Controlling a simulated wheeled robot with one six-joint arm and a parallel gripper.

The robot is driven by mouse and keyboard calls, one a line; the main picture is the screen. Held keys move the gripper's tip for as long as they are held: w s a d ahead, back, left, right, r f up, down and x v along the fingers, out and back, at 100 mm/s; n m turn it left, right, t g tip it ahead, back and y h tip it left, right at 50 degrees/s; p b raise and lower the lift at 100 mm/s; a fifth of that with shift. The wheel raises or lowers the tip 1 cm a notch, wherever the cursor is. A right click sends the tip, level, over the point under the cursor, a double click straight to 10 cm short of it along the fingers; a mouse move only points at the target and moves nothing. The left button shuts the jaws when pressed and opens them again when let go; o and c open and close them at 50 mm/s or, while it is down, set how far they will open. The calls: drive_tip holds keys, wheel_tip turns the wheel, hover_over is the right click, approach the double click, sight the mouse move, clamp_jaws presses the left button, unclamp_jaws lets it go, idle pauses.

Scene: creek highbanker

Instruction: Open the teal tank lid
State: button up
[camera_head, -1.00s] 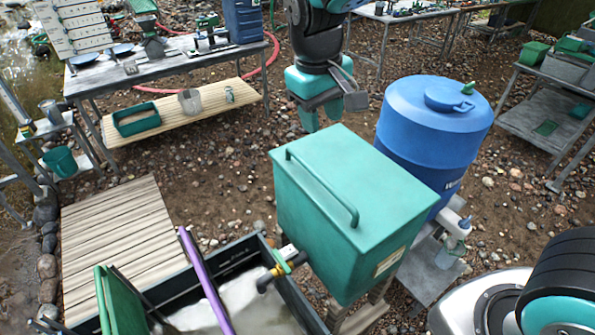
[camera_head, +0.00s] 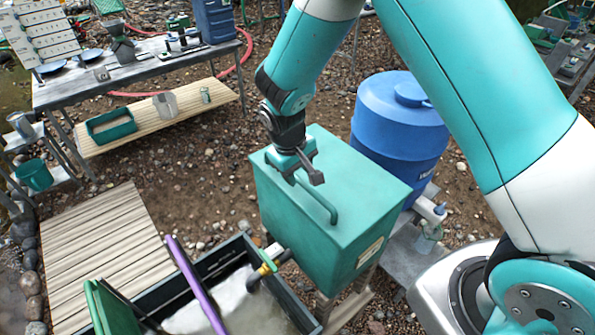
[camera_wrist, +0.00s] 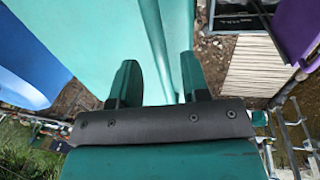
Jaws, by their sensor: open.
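The teal tank (camera_head: 300,222) stands in the middle of the head view, with its flat lid (camera_head: 355,185) lying shut on top. A bar handle (camera_head: 322,205) runs along the lid's left side. My gripper (camera_head: 298,177) is over the far part of this handle, pointing down, and hides that part. In the wrist view, the open fingers (camera_wrist: 158,80) stand on either side of a teal bar (camera_wrist: 155,35), which looks like the handle. The fingers do not visibly close on it. I cannot tell how deep the bar sits between them.
A blue barrel (camera_head: 400,125) stands right behind the tank. A dark trough with a purple bar (camera_head: 195,285) lies at front left, beside a slatted platform (camera_head: 105,240). A workbench (camera_head: 135,75) is at back left. My arm covers much of the right side.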

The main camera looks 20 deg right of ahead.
drive_tip(key=shift+d+f, duration=0.2)
drive_tip(key=shift+f, duration=0.8)
